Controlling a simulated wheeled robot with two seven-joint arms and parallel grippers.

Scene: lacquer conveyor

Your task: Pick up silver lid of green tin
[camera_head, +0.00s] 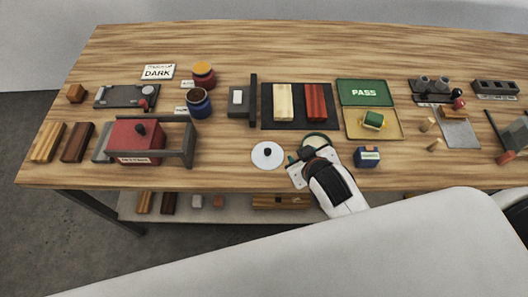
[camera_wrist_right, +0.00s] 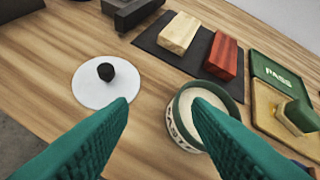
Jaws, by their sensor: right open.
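The silver lid (camera_head: 260,159) is a pale disc with a black knob. It lies flat on the table, left of the green tin (camera_head: 315,138). In the wrist view the lid (camera_wrist_right: 92,92) is at left, clear of the fingers. The round green tin (camera_wrist_right: 221,89) stands uncovered, with pale contents and a partly hidden lettered label. My right gripper (camera_head: 299,162) is open and empty; its teal fingers (camera_wrist_right: 160,105) show in the wrist view. The lid is beyond the left finger, and the right finger overlaps the tin in the picture. My left gripper is not in view.
Behind are a dark mat (camera_head: 295,125) with two wood blocks and a PASS box (camera_head: 353,132). A small blue box (camera_head: 367,157) stands right of my right gripper. A red-topped press (camera_head: 137,143) stands further left. Bare table surrounds the lid.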

